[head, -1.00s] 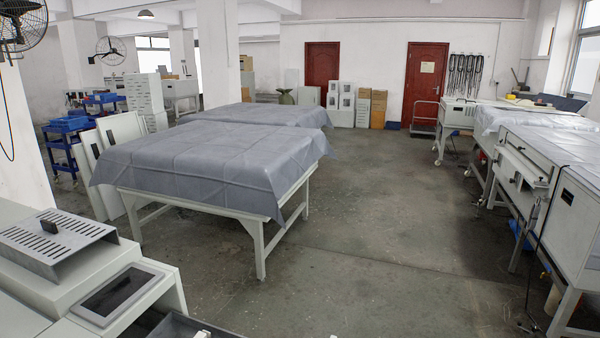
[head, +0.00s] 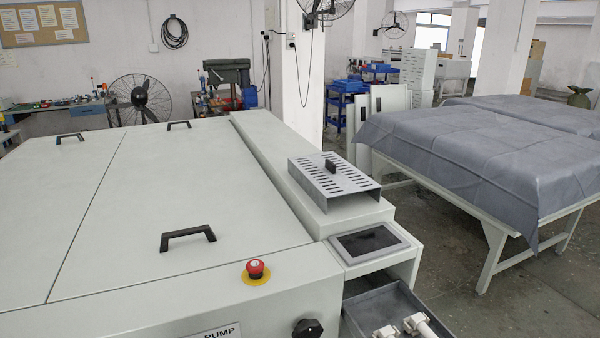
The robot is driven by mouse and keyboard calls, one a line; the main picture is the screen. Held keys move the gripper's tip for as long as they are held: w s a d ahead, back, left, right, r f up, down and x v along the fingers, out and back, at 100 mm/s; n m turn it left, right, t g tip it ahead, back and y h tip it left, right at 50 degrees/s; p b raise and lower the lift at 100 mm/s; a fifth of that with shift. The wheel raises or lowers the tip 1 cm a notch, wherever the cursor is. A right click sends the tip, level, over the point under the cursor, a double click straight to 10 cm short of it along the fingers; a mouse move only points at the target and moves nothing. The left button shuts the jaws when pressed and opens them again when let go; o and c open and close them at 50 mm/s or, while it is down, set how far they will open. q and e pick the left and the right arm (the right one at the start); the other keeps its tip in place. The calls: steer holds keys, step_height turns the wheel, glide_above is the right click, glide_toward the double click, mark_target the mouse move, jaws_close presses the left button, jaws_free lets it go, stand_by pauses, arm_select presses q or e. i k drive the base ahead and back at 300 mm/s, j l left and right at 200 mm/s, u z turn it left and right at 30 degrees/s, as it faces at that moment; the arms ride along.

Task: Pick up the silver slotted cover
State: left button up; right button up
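The silver slotted cover (head: 350,187) sits on the raised right-hand strip of the large pale machine, near its front end. It is a bent metal plate with two rows of slots and a small black handle (head: 330,166) on top. One short side is open toward me. Neither of my grippers shows in the head view.
The pale plate processor (head: 130,258) fills the left, with black lid handles and a red emergency button (head: 256,268). A dark panel (head: 370,241) and a grey tray (head: 362,312) with white pipe fittings lie in front of the cover. A cloth-covered table (head: 450,150) stands right, with floor between.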

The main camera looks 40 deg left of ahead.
mark_target(324, 175)
steer(key=u, duration=0.9)
